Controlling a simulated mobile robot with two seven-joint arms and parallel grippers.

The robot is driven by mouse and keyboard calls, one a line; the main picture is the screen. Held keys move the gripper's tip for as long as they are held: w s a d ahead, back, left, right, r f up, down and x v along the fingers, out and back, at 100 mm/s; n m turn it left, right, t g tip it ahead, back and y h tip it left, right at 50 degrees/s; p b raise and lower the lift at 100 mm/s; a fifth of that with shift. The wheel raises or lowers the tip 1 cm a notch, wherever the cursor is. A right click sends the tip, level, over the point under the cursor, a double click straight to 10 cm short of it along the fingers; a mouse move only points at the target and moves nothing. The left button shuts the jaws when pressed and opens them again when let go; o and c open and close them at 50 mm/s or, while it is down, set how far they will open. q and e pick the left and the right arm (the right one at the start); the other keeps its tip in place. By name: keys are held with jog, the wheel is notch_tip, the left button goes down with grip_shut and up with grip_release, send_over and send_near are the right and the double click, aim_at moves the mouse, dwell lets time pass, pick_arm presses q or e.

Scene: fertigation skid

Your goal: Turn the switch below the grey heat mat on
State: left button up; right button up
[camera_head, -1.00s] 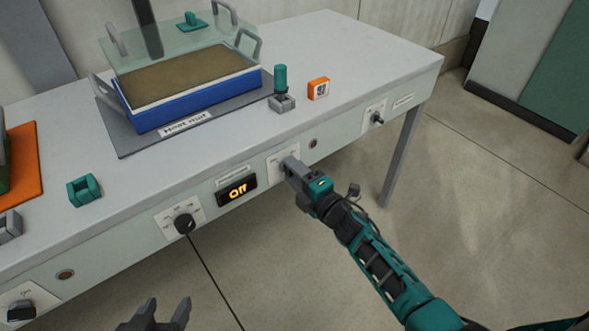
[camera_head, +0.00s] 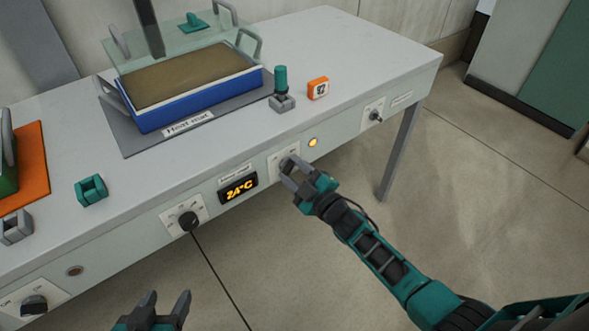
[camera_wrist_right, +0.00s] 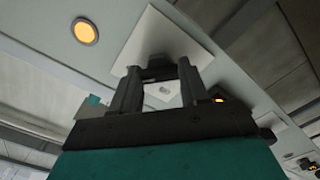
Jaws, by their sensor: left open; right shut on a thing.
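The grey heat mat (camera_head: 120,138), labelled "Heat mat", lies on the table with a blue-sided tray (camera_head: 200,98) on it. Below it on the table's front panel is a white switch plate (camera_head: 273,163). My right gripper (camera_head: 286,165) is at this plate, shut on the switch, whose knob is mostly hidden by the fingers. The right wrist view shows the plate (camera_wrist_right: 165,25) beyond the fingers. The display (camera_head: 238,188) beside it reads 24°C, and a round lamp (camera_head: 312,142) glows yellow, also in the right wrist view (camera_wrist_right: 86,32). My left gripper (camera_head: 168,298) is open and empty, in front of the table.
A black dial (camera_head: 188,221) is left of the display, and another switch (camera_head: 375,115) is far right. A green-handled object (camera_head: 281,85) and an orange box (camera_head: 318,88) stand near the edge. An orange mat (camera_head: 30,165) is left. The floor at right is clear.

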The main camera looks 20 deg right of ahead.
pick_arm(q)
jog(key=shift+s+a+f, duration=0.1)
jog(key=shift+f, duration=0.1)
jog(key=shift+r, duration=0.1)
pick_arm(e)
jog(key=o, duration=1)
jog(key=shift+c, duration=0.2)
pick_arm(q)
jog(key=shift+w+r, duration=0.25)
jog(key=shift+w, duration=0.05)
pick_arm(e)
jog(key=shift+o, duration=0.5)
pick_arm(q)
jog(key=shift+s+a+r+p, duration=0.15)
jog(key=shift+s+a+p, duration=0.35)
jog(key=shift+p, duration=0.65)
pick_arm(e)
jog(key=v, duration=1.3)
pick_arm(q)
jog(key=shift+w+d+r, duration=0.1)
jog(key=shift+w+r, duration=0.05)
